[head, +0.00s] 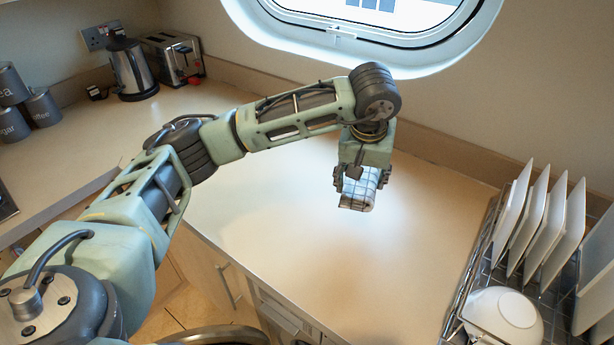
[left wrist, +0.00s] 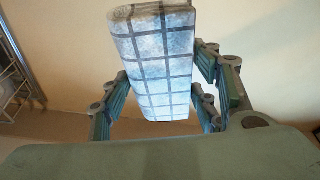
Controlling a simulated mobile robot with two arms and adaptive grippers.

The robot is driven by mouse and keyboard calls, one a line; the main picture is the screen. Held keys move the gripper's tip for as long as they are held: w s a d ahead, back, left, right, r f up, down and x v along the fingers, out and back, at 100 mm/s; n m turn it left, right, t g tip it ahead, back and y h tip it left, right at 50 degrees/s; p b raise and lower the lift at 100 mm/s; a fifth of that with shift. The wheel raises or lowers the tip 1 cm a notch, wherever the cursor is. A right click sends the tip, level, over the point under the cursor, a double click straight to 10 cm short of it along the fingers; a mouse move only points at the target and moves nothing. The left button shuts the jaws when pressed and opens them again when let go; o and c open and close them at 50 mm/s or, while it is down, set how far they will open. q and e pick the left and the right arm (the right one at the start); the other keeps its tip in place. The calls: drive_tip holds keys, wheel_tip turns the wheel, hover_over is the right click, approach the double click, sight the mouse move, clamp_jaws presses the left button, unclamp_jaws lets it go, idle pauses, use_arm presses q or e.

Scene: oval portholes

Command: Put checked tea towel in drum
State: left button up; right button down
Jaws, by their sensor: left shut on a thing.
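The checked tea towel (head: 358,194), folded into a pale blue-white bundle with dark lines, hangs below my left gripper (head: 360,180) over the counter. In the left wrist view the towel (left wrist: 160,65) sits between the two fingers of my left gripper (left wrist: 162,85), which is shut on it. The towel looks clear of the worktop. At the bottom edge of the head view is part of a round metallic rim (head: 215,335), cut off by the frame; I cannot tell if it belongs to the drum. No drum opening shows. My right gripper is out of view.
The worktop (head: 290,240) under the towel is bare. A dish rack with white plates (head: 545,225) and a bowl (head: 503,315) stands at the right. A kettle (head: 132,70), toaster (head: 174,58) and canisters (head: 42,107) stand back left. Cupboard fronts (head: 205,265) lie below the counter edge.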

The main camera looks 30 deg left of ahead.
use_arm(q)
drive_tip(key=shift+w+a, duration=0.15)
drive_tip(key=shift+w, duration=0.2)
drive_tip(key=p, duration=0.4)
hover_over(319, 195)
drive_tip(key=s, duration=0.1)
drive_tip(key=f, duration=0.6)
drive_tip(key=shift+s+d+f, duration=0.1)
drive_tip(key=shift+d+f, duration=0.1)
drive_tip(key=shift+d, duration=0.15)
drive_tip(key=shift+a+f, duration=0.2)
drive_tip(key=shift+a, duration=0.05)
drive_tip(key=shift+f+p, duration=0.3)
drive_tip(key=shift+p, duration=0.1)
wheel_tip(319, 195, down, 3)
drive_tip(key=shift+f+p, duration=0.1)
drive_tip(key=shift+p, duration=0.65)
drive_tip(key=shift+f, duration=0.2)
